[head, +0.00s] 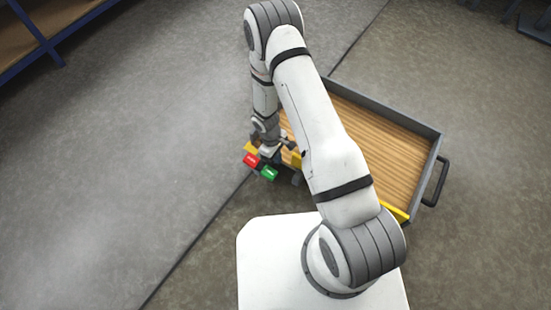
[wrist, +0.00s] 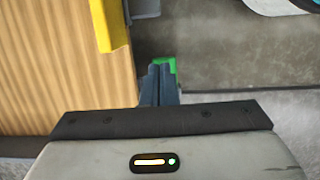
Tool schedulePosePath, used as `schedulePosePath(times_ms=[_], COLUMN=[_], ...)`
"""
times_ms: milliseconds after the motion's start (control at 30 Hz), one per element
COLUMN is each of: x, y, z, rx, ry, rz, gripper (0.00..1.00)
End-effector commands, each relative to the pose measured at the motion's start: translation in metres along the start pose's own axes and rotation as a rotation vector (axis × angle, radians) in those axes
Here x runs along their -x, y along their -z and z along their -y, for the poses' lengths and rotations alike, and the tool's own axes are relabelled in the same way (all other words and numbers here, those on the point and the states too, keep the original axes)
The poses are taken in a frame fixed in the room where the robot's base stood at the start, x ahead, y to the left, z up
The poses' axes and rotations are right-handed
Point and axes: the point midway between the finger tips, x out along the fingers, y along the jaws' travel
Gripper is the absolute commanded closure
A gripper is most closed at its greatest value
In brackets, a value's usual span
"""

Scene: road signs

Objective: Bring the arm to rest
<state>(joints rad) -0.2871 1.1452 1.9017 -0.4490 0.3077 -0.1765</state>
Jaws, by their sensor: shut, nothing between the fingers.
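My arm reaches up and over in the head view and hangs down at the left end of a wood-floored cart. My gripper (head: 270,153) is beside the cart's left corner; its fingers are small and partly hidden there. In the wrist view my gripper (wrist: 160,68) shows its two dark fingers pressed together with nothing between them. A green sign (head: 269,173) and a red sign (head: 251,160), both with white marks, show just below my gripper. The wrist view has a green edge (wrist: 172,63) right behind the fingertips; I cannot tell whether they touch.
The cart (head: 437,147) has grey side walls, yellow edging and a dark handle (head: 436,181) at its right. My arm covers part of it. A blue-framed shelf (head: 40,35) stands at the upper left. The concrete floor (head: 130,150) at left is clear.

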Motion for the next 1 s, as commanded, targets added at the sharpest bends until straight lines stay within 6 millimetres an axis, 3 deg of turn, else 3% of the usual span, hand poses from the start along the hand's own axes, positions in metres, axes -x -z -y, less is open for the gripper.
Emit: schedulePosePath(times_ms=[700, 767, 867, 1000], x=[0.01, 0.024, 0.065, 0.147], y=[-0.002, -0.004, -0.01, -0.027], z=[-0.002, -0.005, -0.015, -0.032], rx=[-0.005, -0.017, -0.057, -0.146], ry=[-0.002, -0.007, -0.018, -0.038], rz=[-0.002, -0.007, -0.021, -0.049], gripper=[1.0, 1.0, 1.0, 1.0])
